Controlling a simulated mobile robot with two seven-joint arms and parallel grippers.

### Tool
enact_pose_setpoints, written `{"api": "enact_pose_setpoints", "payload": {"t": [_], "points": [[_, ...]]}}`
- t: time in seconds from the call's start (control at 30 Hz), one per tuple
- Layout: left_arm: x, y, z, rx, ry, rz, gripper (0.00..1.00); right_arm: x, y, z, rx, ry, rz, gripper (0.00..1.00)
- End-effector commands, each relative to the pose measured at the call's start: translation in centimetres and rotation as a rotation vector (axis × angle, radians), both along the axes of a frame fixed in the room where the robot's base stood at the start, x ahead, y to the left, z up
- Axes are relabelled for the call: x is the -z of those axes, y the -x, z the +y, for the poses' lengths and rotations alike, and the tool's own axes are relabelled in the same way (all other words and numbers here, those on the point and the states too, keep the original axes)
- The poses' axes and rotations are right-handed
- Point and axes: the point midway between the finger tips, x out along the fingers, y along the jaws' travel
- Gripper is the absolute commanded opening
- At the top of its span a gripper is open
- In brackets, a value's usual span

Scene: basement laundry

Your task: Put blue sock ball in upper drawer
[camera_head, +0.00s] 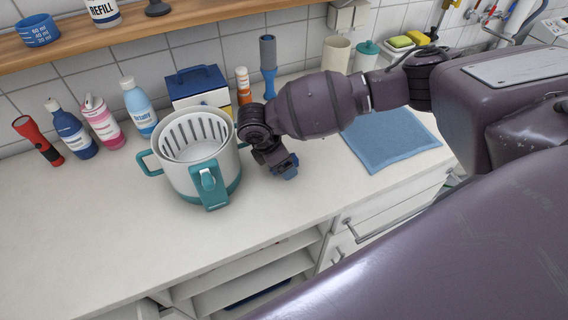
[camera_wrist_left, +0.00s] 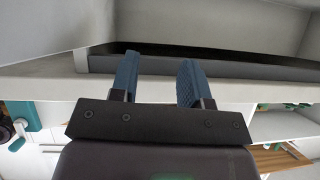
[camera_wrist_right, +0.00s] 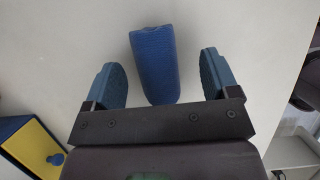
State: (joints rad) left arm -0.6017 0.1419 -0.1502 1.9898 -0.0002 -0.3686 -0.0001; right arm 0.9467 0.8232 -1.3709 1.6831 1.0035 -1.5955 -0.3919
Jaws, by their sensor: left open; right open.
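The blue sock ball (camera_wrist_right: 154,64), a rounded, ribbed blue roll, lies on the white countertop in the right wrist view. My right gripper (camera_wrist_right: 162,62) is open, with one finger on each side of it and gaps between. In the head view my right gripper (camera_head: 286,171) is low over the countertop, right of the white and teal basket; the ball cannot be told apart from the blue fingers there. My left gripper (camera_wrist_left: 158,62) is open and empty in its wrist view, before a pale edge and a dark gap (camera_wrist_left: 205,50); whether this is the upper drawer I cannot tell.
The white and teal basket (camera_head: 178,178) stands close beside my right gripper. A blue and yellow box (camera_head: 190,101) and bottles (camera_head: 138,103) line the wall. A blue cloth (camera_head: 390,140) lies at right. Drawer fronts (camera_head: 395,205) and open shelves (camera_head: 255,272) are below the counter.

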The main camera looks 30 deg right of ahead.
Motion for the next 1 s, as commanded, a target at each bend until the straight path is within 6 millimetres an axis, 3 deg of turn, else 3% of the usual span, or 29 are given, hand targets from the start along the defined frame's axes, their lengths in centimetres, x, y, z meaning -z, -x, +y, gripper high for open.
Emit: {"api": "enact_pose_setpoints", "payload": {"t": [0.3,0.6,0.7,1.0], "points": [[0.04,0.01,0.0,0.0,0.0,0.001,0.43,0.72,0.02,-0.29,0.0,0.0,0.0,0.79],[0.03,0.01,0.0,0.0,0.0,0.0,0.43,0.7,0.02,-0.27,0.0,-0.001,0.0,0.33],[0.03,0.01,0.0,0.0,0.0,0.0,0.43,0.69,0.01,-0.27,0.0,-0.001,0.0,0.23],[-0.07,-0.01,0.01,0.0,0.0,0.0,0.43,-0.05,-0.03,-0.24,-0.001,-0.002,-0.002,0.23]]}}
